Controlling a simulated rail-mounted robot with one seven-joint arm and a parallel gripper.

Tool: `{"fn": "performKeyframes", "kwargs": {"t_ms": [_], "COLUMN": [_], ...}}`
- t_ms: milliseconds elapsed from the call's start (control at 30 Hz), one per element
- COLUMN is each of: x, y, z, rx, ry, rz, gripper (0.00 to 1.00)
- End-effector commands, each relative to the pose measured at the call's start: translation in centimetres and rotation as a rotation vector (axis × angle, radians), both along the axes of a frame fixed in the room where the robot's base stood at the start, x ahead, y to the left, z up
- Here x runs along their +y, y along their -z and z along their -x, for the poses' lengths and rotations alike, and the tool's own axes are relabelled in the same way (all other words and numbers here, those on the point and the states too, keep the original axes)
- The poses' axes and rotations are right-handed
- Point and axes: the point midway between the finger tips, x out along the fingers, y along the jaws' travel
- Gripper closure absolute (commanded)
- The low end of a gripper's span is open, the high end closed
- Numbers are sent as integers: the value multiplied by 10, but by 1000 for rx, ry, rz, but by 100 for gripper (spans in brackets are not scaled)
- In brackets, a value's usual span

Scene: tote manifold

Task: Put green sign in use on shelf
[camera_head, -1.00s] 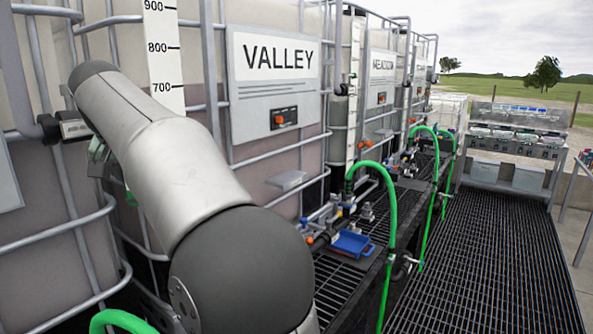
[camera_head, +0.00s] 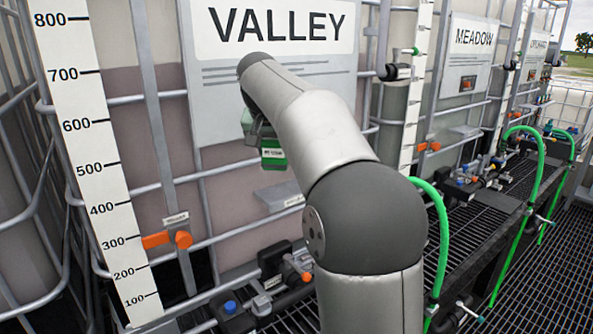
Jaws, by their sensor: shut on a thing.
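The green sign (camera_head: 273,155) hangs below the end of my arm, in front of the VALLEY tank. It is a small green plate with a pale band of lettering too small to read. My gripper (camera_head: 267,138) is shut on it, with its fingers largely hidden behind my arm. A small grey shelf (camera_head: 280,195) juts from the front of the VALLEY tank, below and slightly right of the sign. The sign appears apart from it. My arm hides part of the area right of the shelf.
The VALLEY board (camera_head: 215,75) is behind my arm. The MEADOW tank has a similar grey shelf (camera_head: 466,131). Green hoses (camera_head: 440,235) arch at right above dark grating.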

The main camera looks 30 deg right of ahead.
Motion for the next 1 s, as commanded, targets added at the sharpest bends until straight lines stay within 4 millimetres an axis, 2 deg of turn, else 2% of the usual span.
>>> {"fn": "performKeyframes", "kwargs": {"t_ms": [100, 300, 567, 767, 1000], "x": [-24, -46, -60, -60, -60], "y": [15, 48, 67, 95, 98], "z": [-14, -27, -35, -35, -36], "rx": [3, 2, 1, 1, -2], "ry": [2, 1, 1, 1, 0], "rz": [-3, 0, -2, 0, -1], "gripper": [70, 70, 70, 70, 70]}}
